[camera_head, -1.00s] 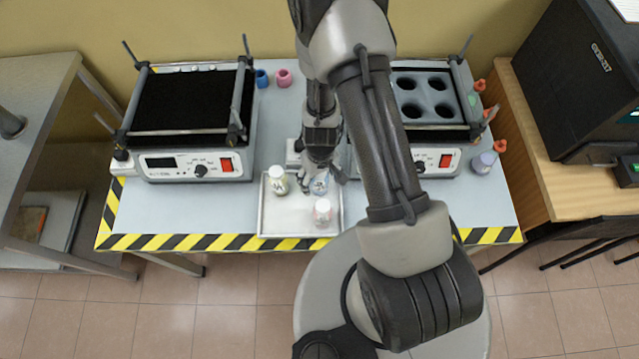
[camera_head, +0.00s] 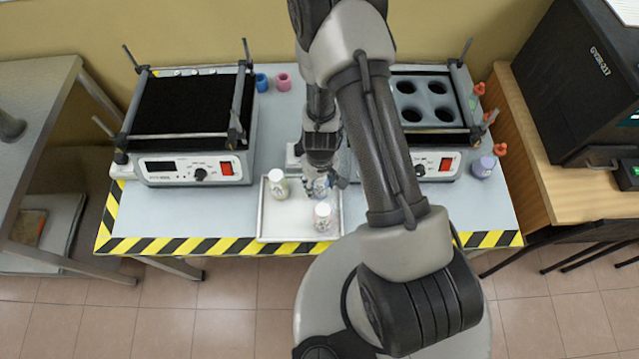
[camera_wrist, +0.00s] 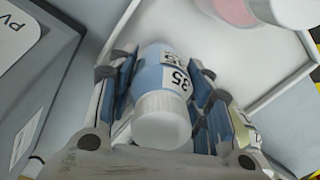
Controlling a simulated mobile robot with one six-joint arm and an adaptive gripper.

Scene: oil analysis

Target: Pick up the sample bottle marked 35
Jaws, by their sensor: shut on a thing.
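The sample bottle marked 35 (camera_wrist: 172,75) has a light blue body, a white cap and a white label reading 35. In the wrist view it sits between the two fingers of my gripper (camera_wrist: 165,95), which press on its sides. In the head view my gripper (camera_head: 321,183) is over the right part of the white tray (camera_head: 266,222), and the blue bottle (camera_head: 321,187) shows only partly beneath it. The bottle is at the tray; I cannot tell whether it is lifted off the tray floor.
A bottle with a greenish body (camera_head: 279,184) stands left of my gripper in the tray, and a pinkish one (camera_head: 323,216) stands in front. A black-topped shaker (camera_head: 190,170) is at left, and one with round holes (camera_head: 425,100) at right. Blue (camera_head: 262,82) and pink (camera_head: 284,82) rings lie behind.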

